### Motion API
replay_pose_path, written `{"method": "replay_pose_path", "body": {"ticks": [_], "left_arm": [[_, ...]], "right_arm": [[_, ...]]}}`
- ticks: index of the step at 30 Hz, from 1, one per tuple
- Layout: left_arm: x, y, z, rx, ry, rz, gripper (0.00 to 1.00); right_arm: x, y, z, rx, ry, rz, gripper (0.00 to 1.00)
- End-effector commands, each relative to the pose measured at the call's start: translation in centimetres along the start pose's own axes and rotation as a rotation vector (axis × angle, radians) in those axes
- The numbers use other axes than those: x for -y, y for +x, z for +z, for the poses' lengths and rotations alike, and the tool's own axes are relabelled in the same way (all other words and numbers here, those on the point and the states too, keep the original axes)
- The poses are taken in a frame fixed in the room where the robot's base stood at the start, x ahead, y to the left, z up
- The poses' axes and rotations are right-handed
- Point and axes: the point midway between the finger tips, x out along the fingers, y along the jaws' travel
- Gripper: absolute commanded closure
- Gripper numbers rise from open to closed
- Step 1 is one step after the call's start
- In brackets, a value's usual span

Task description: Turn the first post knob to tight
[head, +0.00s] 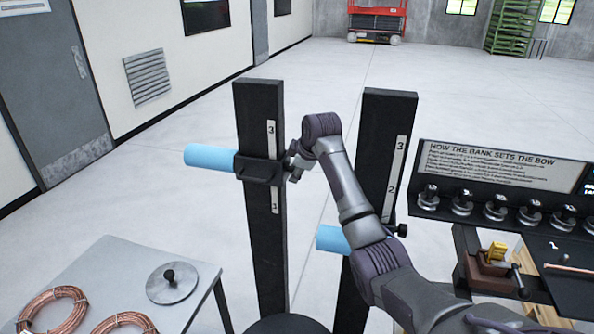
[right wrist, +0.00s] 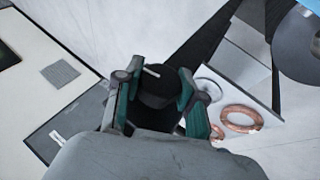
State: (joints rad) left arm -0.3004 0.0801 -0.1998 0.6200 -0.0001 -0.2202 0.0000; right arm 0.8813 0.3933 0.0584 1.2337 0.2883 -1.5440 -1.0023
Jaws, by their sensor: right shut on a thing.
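The left black post (head: 265,245) stands upright with a white number scale. A dark clamp block (head: 258,170) on it carries a light blue cylinder (head: 210,158) pointing left. My right gripper (head: 294,166) is at the right side of this block, on its knob, which it mostly hides in the head view. In the right wrist view the round black knob (right wrist: 156,98) with a white pointer line sits between the teal-padded fingers, and the gripper is shut on it. I cannot read any tight mark. My left gripper is not in view.
A second black post (head: 390,130) with its own blue cylinder (head: 331,239) and small knob (head: 402,230) stands behind my right arm. A table (head: 120,255) with copper coils is at lower left. A bench with a sign (head: 500,165) and several weights is at right.

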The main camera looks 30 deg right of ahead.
Motion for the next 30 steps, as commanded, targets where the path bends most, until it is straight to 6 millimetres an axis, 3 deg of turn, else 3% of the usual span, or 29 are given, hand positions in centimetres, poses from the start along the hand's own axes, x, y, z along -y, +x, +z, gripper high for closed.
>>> {"method": "replay_pose_path", "body": {"ticks": [12,29,30], "left_arm": [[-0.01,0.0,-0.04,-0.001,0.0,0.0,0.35],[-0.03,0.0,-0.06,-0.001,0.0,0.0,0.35],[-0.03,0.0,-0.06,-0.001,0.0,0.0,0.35]], "right_arm": [[0.01,0.04,-0.02,0.0,0.077,-0.185,0.96],[0.07,0.08,0.02,0.001,0.088,-0.213,0.96],[0.07,0.08,0.02,0.001,0.088,-0.212,0.58]]}}
